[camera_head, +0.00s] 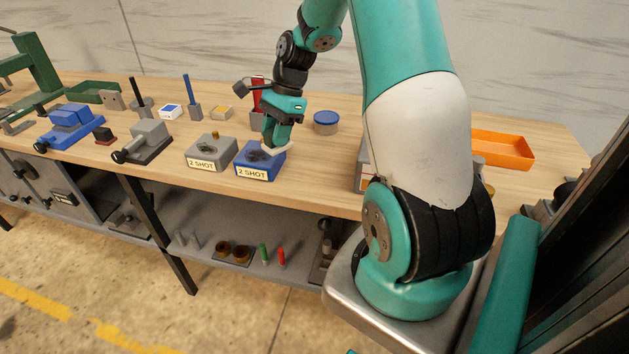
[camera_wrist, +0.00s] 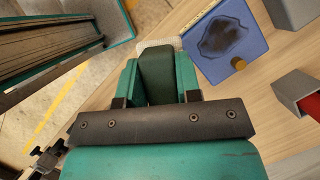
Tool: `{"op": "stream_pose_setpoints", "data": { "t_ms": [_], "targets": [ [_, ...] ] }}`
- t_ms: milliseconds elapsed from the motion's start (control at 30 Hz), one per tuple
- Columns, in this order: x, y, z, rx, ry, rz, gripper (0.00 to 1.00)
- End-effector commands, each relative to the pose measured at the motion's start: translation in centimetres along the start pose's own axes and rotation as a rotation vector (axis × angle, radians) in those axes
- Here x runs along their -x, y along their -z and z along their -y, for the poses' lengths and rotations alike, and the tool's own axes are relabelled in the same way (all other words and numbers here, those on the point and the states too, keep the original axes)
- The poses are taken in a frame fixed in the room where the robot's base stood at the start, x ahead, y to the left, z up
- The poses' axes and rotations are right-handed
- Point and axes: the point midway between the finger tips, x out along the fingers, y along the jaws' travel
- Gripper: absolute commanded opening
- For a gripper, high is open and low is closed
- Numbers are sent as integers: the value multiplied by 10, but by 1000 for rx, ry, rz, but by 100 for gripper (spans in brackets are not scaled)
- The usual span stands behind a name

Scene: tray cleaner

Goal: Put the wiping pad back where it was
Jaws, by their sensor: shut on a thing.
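My gripper (camera_head: 277,139) is shut on the wiping pad, which has a dark green grip and a pale underside. In the wrist view the pad (camera_wrist: 158,77) sits between the two fingers of my gripper (camera_wrist: 158,85), its whitish edge showing beyond them. In the head view the pad's pale edge (camera_head: 273,151) shows at the upper right part of the blue "2 SHOT" block (camera_head: 255,172). The wrist view shows this blue block (camera_wrist: 200,62) beside the pad, with a dark patch on top. I cannot tell whether the pad touches it.
A grey "2 SHOT" block (camera_head: 205,166) stands left of the blue one. A red item (camera_head: 258,92) in a grey holder is behind my gripper. A blue-lidded round tin (camera_head: 325,124) is to the right, and an orange tray (camera_head: 508,158) farther right. Several tools fill the bench's left.

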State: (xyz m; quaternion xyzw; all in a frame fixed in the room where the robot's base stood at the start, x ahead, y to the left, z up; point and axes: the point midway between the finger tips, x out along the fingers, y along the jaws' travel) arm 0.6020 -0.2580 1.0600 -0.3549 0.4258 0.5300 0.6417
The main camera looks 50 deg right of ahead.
Motion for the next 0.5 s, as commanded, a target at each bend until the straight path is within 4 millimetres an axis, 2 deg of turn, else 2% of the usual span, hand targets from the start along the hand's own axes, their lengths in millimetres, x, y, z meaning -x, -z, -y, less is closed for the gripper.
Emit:
{"op": "stream_pose_setpoints", "data": {
  "t_ms": [33,100,233,400,500],
  "targets": [
    [21,12,-4,-156,75,-3,9],
    [47,24,-9,-364,161,-4,9],
    [84,39,-21,-669,286,-4,9],
    [108,48,-32,-880,366,-3,9],
    [103,53,-34,-919,376,-1,9]
  ]
}}
